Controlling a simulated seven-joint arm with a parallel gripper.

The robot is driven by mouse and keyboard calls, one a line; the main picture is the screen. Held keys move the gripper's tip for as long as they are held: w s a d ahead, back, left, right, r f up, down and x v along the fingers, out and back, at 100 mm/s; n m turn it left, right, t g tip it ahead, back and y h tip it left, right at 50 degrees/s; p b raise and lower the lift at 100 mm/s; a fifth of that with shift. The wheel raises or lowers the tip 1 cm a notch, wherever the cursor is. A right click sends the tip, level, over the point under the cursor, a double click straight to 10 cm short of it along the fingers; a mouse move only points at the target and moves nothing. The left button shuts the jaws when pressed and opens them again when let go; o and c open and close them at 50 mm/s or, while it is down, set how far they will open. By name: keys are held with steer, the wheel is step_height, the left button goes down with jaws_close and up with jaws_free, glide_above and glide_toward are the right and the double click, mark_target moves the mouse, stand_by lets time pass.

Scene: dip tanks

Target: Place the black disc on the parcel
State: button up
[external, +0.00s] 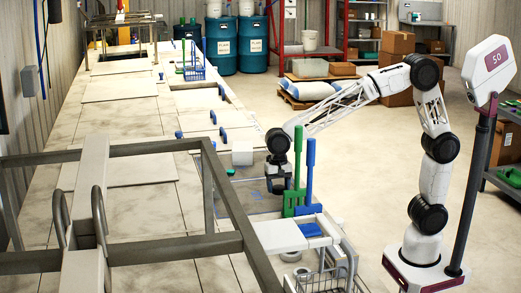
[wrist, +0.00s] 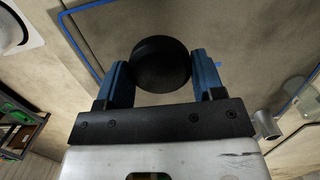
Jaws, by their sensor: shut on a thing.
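My gripper (wrist: 160,80) has blue fingers and is shut on the black disc (wrist: 160,62), a thick round piece held between the fingertips. In the external view my gripper (external: 279,184) hangs low over the near part of the tank line, beside the green and blue upright handles. The disc cannot be told apart from the dark gripper there. A small pale box (external: 242,153) stands on the tank tops just left of my wrist; it may be the parcel, but I cannot tell for sure. No parcel shows clearly in the wrist view.
A green handle (external: 298,168) and a blue handle (external: 310,170) stand upright close to the right of my gripper. A grey metal frame (external: 228,200) crosses the foreground. A wire basket (external: 322,281) sits near the front. A metal pipe (wrist: 265,124) shows right of the fingers.

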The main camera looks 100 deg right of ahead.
step_height(320, 180, up, 34)
steer(key=s+a+n, duration=0.1)
steer(key=s+a, duration=0.6)
steer(key=a, duration=0.6)
steer(key=s+a, duration=0.6)
steer(key=a, duration=0.7)
steer(key=s+a+n, duration=0.1)
steer(key=s+a, duration=0.6)
steer(key=a, duration=0.5)
step_height(320, 180, down, 26)
steer(key=shift+w+a, duration=0.15)
steer(key=shift+w, duration=0.15)
steer(key=shift+w+a+f, duration=0.1)
steer(key=shift+f, duration=0.05)
steer(key=w+a, duration=0.2)
steer(key=w, duration=0.2)
steer(key=w+a+f, duration=0.1)
steer(key=w+a, duration=0.2)
steer(key=w, duration=0.1)
steer(key=w+a, duration=0.3)
steer(key=w, duration=0.1)
steer(key=shift+w+f, duration=0.15)
steer(key=shift+w, duration=0.1)
